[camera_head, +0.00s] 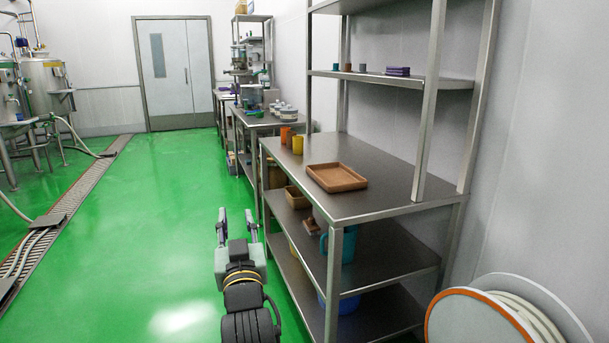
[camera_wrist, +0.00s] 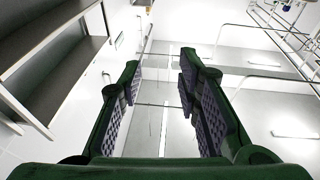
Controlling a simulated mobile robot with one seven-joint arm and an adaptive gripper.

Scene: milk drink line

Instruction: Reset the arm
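My gripper (camera_head: 236,219) is raised over the green floor in the head view, left of the steel shelf table. Its two fingers stand apart and point away from me, with nothing between them. In the wrist view my gripper (camera_wrist: 158,95) shows both dark padded fingers spread, with a clear gap between them. Through the gap I see only the pale wall and ceiling. My gripper touches nothing that I can see.
A steel table (camera_head: 385,199) stands at the right, bearing a brown tray (camera_head: 336,178) and orange and yellow cups (camera_head: 297,145). A hose reel (camera_head: 480,318) is at the lower right. Steel tanks (camera_head: 47,84) stand far left. The green floor (camera_head: 150,220) is open to the left.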

